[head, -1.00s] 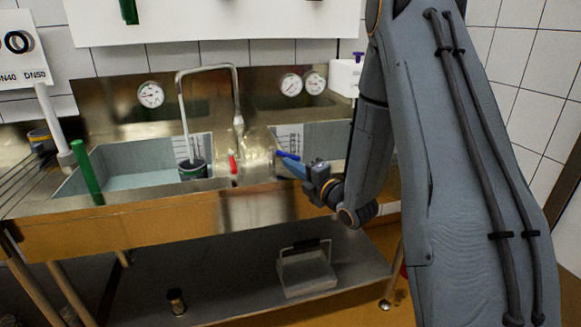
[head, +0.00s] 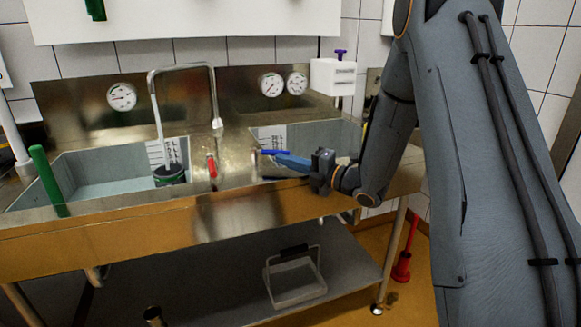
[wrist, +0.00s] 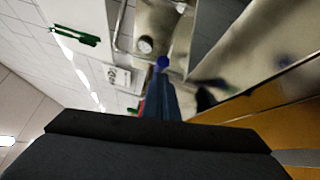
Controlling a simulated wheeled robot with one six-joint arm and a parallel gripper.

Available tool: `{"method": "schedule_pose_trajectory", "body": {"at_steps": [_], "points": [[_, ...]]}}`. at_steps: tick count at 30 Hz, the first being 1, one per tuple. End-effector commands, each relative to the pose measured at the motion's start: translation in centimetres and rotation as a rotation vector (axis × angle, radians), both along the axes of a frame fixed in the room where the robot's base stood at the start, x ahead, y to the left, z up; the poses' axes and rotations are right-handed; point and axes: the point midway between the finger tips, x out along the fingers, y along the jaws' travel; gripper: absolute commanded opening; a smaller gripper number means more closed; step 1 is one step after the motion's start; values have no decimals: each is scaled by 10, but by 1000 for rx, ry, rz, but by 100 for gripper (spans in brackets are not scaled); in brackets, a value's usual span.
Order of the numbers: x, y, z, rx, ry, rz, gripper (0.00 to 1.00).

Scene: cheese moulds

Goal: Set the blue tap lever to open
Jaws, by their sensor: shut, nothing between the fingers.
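The blue tap lever (head: 270,151) lies nearly level in the picture, over the front of the right basin. My gripper (head: 277,158) has its light blue fingers together and empty, right beside the lever at its lower side. I cannot tell whether they touch. In the wrist view the lever's round blue end (wrist: 162,62) shows just beyond the fingertips (wrist: 161,76). The rest of the lever is hidden there behind the fingers. A red lever (head: 212,166) stands near upright to the left, between the basins.
A curved spout (head: 183,67) rises at the back between the basins. A green upright bar (head: 48,180) stands at the left basin's front. A white box (head: 333,77) is on the back right. The steel front edge (head: 240,195) runs below my gripper.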

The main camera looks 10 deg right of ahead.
Motion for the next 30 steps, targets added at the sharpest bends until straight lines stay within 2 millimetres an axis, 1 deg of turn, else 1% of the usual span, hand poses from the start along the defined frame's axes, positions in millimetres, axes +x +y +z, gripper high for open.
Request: {"method": "schedule_pose_trajectory", "body": {"at_steps": [7,23,26,30], "points": [[7,-7,0,0,-2,-6,0],[7,-7,1,-1,-1,-5,0],[3,-5,-1,0,-1,-4,0],[-11,2,-5,0,1,-1,0]]}}
